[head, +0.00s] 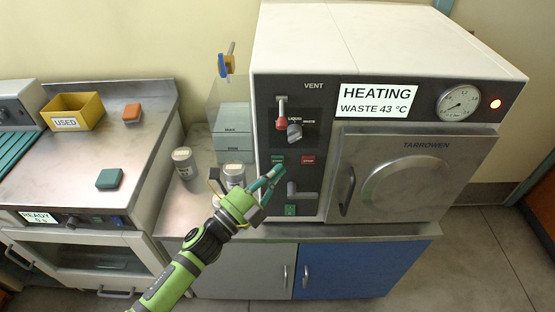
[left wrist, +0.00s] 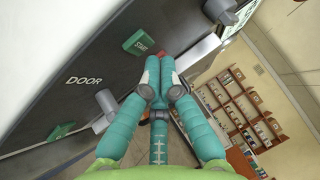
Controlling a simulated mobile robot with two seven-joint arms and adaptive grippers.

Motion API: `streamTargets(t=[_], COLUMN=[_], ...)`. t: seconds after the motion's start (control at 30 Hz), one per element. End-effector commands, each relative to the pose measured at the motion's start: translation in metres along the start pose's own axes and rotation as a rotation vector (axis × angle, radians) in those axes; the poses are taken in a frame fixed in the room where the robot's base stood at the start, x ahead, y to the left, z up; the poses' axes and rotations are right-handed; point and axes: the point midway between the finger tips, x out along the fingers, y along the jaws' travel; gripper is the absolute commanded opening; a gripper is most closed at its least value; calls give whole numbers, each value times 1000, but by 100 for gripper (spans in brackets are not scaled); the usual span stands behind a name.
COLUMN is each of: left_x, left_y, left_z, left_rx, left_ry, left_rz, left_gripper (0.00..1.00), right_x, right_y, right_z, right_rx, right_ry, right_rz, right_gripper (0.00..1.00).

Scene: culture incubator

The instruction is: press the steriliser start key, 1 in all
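The steriliser (head: 385,110) stands on a bench, its display (head: 378,98) reading HEATING, WASTE 43 °C. The green start key (head: 277,159) is on its front panel, left of the red stop key (head: 308,160). The start key, lettered START, also shows in the left wrist view (left wrist: 138,43). My left gripper (head: 279,171) is in front of the panel, its fingertips just below the start key in the head view. In the left wrist view the fingers (left wrist: 160,68) are together and empty, and the start key is clear of them. My right gripper is out of view.
A lever marked DOOR (left wrist: 105,101) juts from the panel near the fingers. The red vent handle (head: 281,115) is above the keys. An orange lamp (head: 495,104) is lit. Grey pots (head: 183,163) stand left of the steriliser. A yellow USED bin (head: 73,110) is at left.

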Motion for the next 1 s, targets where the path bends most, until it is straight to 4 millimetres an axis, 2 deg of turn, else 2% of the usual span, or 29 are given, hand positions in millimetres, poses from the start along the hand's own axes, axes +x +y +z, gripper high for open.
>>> streamTargets(t=[0.53, 1.0], left_x=[-33, -35], left_y=[-13, -14], left_z=[-31, -33], left_rx=[0, 1], left_ry=[0, 0], left_rz=[1, 0], left_gripper=[0, 0], right_x=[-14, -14], right_y=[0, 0], right_z=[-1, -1], right_rx=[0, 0], right_ry=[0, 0], right_rz=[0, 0], right_gripper=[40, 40])
